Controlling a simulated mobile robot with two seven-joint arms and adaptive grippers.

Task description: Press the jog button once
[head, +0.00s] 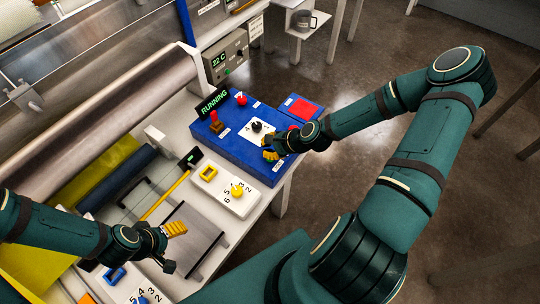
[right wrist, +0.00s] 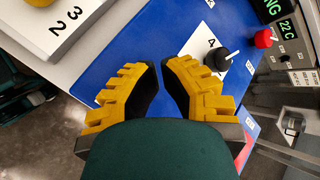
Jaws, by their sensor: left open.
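I cannot read a jog label, and cannot tell which control is the jog button. My right gripper (head: 270,155) is over the panel's front part, beside the knob, and hides what lies beneath. In the right wrist view its yellow fingers (right wrist: 161,68) have a narrow gap with bare blue panel beyond, and the knob (right wrist: 218,60) is to their right. My left gripper (head: 174,247) is open and empty over the bench's near end.
A "RUNNING" display (head: 213,101) stands behind the panel. A red square (head: 304,109) is on a blue box to its right. A white numbered board (head: 222,190) with a yellow knob lies in front. A roller (head: 110,115) and a yellow sheet (head: 105,165) are at left.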

